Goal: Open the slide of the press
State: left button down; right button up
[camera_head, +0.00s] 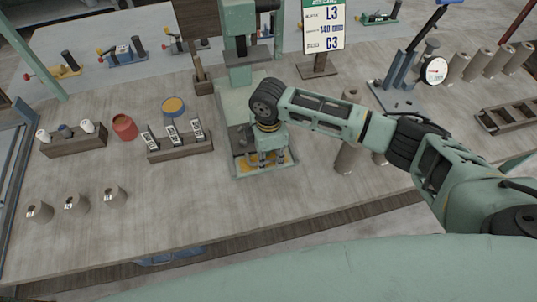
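The press is a pale green upright frame (237,78) at the middle of the workbench, with a head at the top edge of the head view. Its low base reaches toward the front and carries a yellow-orange plate. My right arm comes in from the right, and its gripper (267,161) points down over the front of the base. The fingers are small and partly hidden by my wrist, so I cannot tell whether they are open, shut or touching the slide. The slide is not clearly distinguishable beneath the gripper. My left gripper is not in view.
Wooden racks (180,153) and a red cup (124,127) stand left of the press. Several grey cylinders (76,203) stand at the front left. A sign (322,28) and a dial gauge (433,70) stand to the right. The front middle-left bench is clear.

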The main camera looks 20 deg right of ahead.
notch_tip(320, 180, up, 12)
dwell(0.4)
jog(key=shift+f, duration=0.15)
dwell(0.3)
